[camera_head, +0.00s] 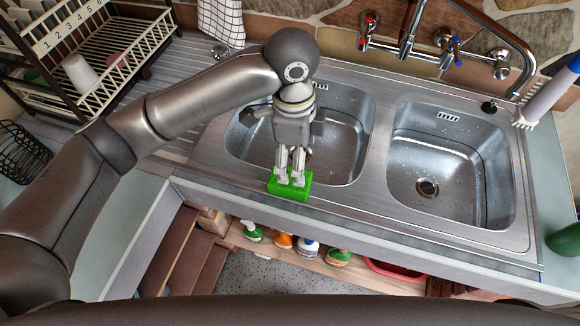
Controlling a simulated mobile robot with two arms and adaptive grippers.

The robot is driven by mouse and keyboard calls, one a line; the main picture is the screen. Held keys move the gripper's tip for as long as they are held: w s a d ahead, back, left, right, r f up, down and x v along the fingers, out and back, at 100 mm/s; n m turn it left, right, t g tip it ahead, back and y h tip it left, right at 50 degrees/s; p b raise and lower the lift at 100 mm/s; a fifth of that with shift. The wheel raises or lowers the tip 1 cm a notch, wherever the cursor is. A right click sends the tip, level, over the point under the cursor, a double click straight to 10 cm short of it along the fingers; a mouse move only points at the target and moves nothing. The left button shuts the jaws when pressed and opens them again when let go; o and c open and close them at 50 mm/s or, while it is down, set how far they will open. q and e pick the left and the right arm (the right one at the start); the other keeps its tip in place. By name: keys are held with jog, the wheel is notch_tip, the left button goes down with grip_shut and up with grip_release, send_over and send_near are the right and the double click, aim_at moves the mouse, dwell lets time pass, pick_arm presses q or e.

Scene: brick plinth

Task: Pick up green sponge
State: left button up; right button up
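The green sponge (290,192) is a bright green block on the front rim of the steel sink unit, in front of the left basin. My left gripper (290,181) points down over it. Its two fingers are a little apart, with a gap visible between them. The fingertips overlap the sponge's top in this view, and the sponge sticks out beyond them on both sides. I cannot tell whether the tips touch it. My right gripper is not in view.
The sink's right basin (437,190) is empty. A faucet (408,45) stands behind the basins. A dish rack (105,75) with cups is at upper left. A white brush (545,98) is at right. Bottles (308,247) and a red tub (393,271) sit on a shelf below.

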aim_at(291, 176)
pick_arm(q)
jog(key=shift+w+a+r+y, duration=0.35)
jog(key=shift+w+a, duration=0.1)
jog(key=shift+w, duration=0.1)
jog(key=f, duration=0.3)
jog(key=f+p, duration=0.1)
jog(key=f, duration=0.1)
jog(key=shift+s, duration=0.25)
jog(key=f, duration=0.1)
jog(key=f+p, duration=0.1)
jog(key=f, duration=0.3)
jog(key=shift+s+a+p, duration=0.2)
jog(key=shift+s+p, duration=0.1)
jog(key=shift+s, duration=0.1)
jog(key=shift+f, duration=0.15)
jog(key=c, duration=0.9)
jog(key=shift+c, duration=0.2)
